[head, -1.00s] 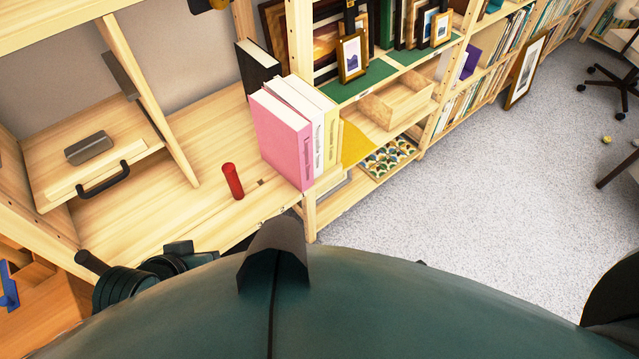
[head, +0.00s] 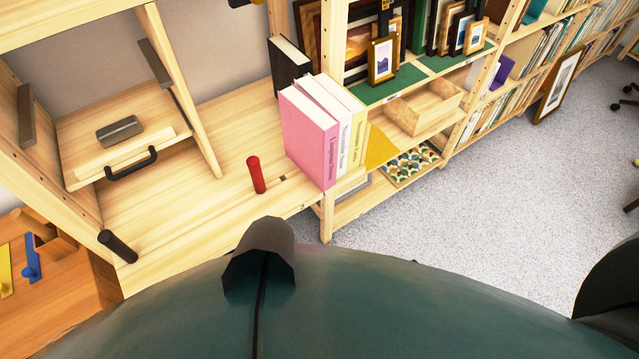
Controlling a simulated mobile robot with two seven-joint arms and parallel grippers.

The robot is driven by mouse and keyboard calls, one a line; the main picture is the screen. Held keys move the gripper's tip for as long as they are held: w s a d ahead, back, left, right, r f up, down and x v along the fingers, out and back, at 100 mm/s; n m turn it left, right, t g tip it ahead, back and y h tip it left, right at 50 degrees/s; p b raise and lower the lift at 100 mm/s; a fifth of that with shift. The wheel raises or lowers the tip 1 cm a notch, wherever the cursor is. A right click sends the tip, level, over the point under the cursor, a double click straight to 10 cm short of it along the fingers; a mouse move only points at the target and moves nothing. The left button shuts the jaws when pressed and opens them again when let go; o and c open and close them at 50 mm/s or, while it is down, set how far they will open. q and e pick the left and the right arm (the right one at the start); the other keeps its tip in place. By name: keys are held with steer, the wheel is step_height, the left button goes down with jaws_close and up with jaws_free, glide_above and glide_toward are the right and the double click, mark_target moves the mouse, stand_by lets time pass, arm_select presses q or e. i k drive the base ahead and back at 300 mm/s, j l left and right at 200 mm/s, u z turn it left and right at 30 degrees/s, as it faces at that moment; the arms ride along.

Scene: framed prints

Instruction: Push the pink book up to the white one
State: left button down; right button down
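The pink book (head: 308,138) stands upright at the right end of the light wooden worktop. The white book (head: 343,135) stands upright right beside it, on its right. From this angle I see no clear gap between the two covers, but I cannot tell whether they touch along their full length. A pale yellow book (head: 357,130) stands against the white one's far side. Neither of my grippers shows in the head view; only my dark green body fills the bottom.
A black book (head: 288,68) stands behind. A drawer-like box with a black handle (head: 132,164) is at left. A black cylinder (head: 118,246) is at the front left edge. The worktop's middle (head: 190,215) is clear.

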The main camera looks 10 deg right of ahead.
mark_target(312, 134)
steer(key=l+u, duration=0.5)
steer(key=u, duration=0.2)
steer(key=l+u, duration=0.5)
steer(key=l, duration=0.15)
steer(key=k+l+u, duration=0.15)
steer(key=l, duration=0.2)
steer(key=l+u, duration=0.15)
steer(key=l, duration=0.15)
steer(key=k+l, duration=0.1)
steer(key=l, duration=0.2)
steer(key=k+l, duration=0.15)
steer(key=l, duration=0.2)
steer(key=k+l, duration=0.1)
steer(key=l, duration=0.2)
steer(key=k+l, duration=0.15)
steer(key=l, duration=0.15)
